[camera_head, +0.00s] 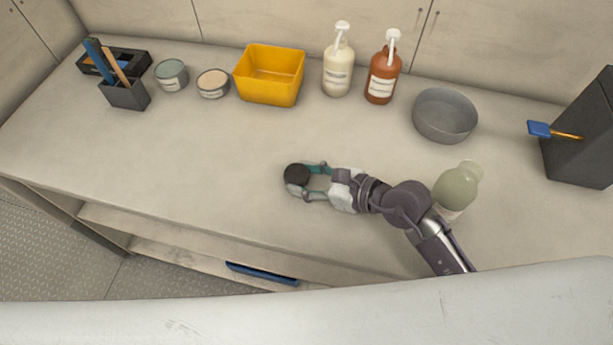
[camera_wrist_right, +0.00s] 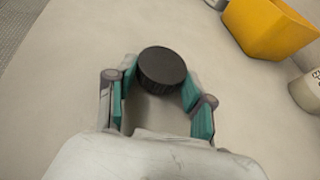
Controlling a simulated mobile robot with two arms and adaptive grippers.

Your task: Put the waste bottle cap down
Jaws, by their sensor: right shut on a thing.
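The waste bottle cap (camera_head: 296,174) is a black, round, ribbed cap above or on the middle of the pale counter (camera_head: 200,150). My right gripper (camera_head: 300,180) is shut on it, with one finger on each side. The right wrist view shows the cap (camera_wrist_right: 162,67) between the teal finger pads of the gripper (camera_wrist_right: 160,85). I cannot tell whether the cap touches the counter. A pale green bottle (camera_head: 457,188) without a visible cap stands beside my right arm, partly hidden by it. My left gripper is not in view.
A yellow bin (camera_head: 270,75), two pump bottles (camera_head: 338,65) (camera_head: 383,75), two tins (camera_head: 171,75) (camera_head: 213,84) and a grey bowl (camera_head: 444,116) line the back. A dark holder (camera_head: 125,94) stands left, a dark block (camera_head: 583,140) right. The counter left of the cap is clear.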

